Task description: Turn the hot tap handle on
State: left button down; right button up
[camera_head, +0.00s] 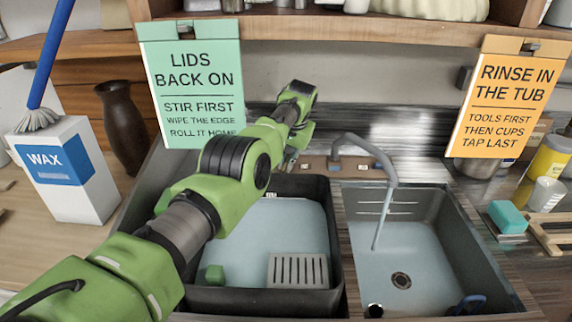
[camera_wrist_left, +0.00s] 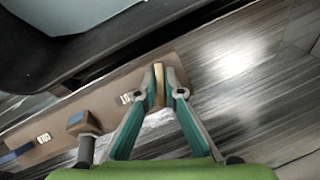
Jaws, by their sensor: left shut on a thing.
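My left gripper (camera_wrist_left: 162,92) is shut on a narrow tan-gold piece, the hot tap handle (camera_wrist_left: 159,84), at one end of a brown tap plate (camera_wrist_left: 105,112). A blue piece (camera_wrist_left: 14,153) shows at the plate's other end in the left wrist view. In the head view, my left arm reaches over the black tub to the plate (camera_head: 346,168), and the gripper (camera_head: 290,158) is mostly hidden behind my arm. The grey curved spout (camera_head: 384,165) rises from the plate and points down into the right basin. My right gripper is not in view.
A black tub (camera_head: 338,232) with a grate (camera_head: 298,270) and a green block (camera_head: 215,274) is left of the steel basin (camera_head: 418,255). Green (camera_head: 192,85) and orange (camera_head: 506,95) signs hang from the shelf. A WAX box (camera_head: 65,170) and brown vase (camera_head: 122,128) stand left.

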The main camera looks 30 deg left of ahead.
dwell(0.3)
pick_arm(q)
jog(key=c, duration=2.1)
grip_release()
jog(key=shift+c, duration=0.2)
jog(key=shift+r, duration=0.1)
jog(key=v, duration=0.7)
jog(key=shift+r, duration=0.15)
jog(key=shift+s+d, duration=0.1)
